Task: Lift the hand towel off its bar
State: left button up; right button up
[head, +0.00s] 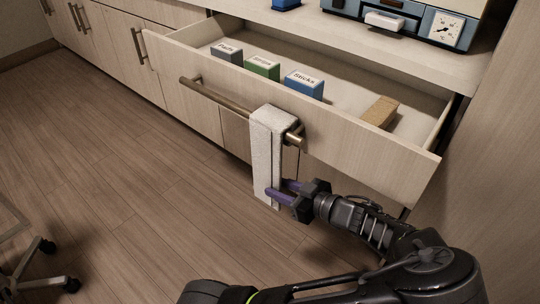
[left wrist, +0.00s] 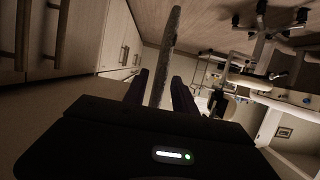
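The white hand towel (head: 265,150) hangs folded over the bar handle (head: 230,100) of an open drawer, near the bar's right end. My left gripper (head: 279,190) is at the towel's lower right edge, with its purple fingers pointing left. In the left wrist view the towel (left wrist: 167,50) shows edge-on between the two dark fingers, with gaps on both sides. The gripper (left wrist: 160,88) is open around the towel's edge. The far finger is partly hidden in the head view. My right gripper is not in view.
The open drawer (head: 370,155) holds a grey box (head: 227,52), a green box (head: 262,68), a blue box (head: 304,84) and a tan block (head: 380,111). A blue-grey device with a dial (head: 446,29) stands on the counter. A wheeled chair base (head: 45,247) is at lower left. The floor left of the towel is clear.

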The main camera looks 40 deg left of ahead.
aim_at(281, 166)
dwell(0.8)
pick_arm(q)
grip_shut()
jog(key=shift+r+p, duration=0.45)
jog(key=shift+r, duration=0.2)
dwell(0.7)
jog(key=shift+r+p, duration=2.9)
jog(key=shift+r, duration=0.95)
jog(key=shift+s, duration=0.1)
jog(key=s+p, duration=0.1)
jog(key=s, duration=0.6)
jog(key=shift+s, duration=0.4)
jog(key=shift+f, duration=0.1)
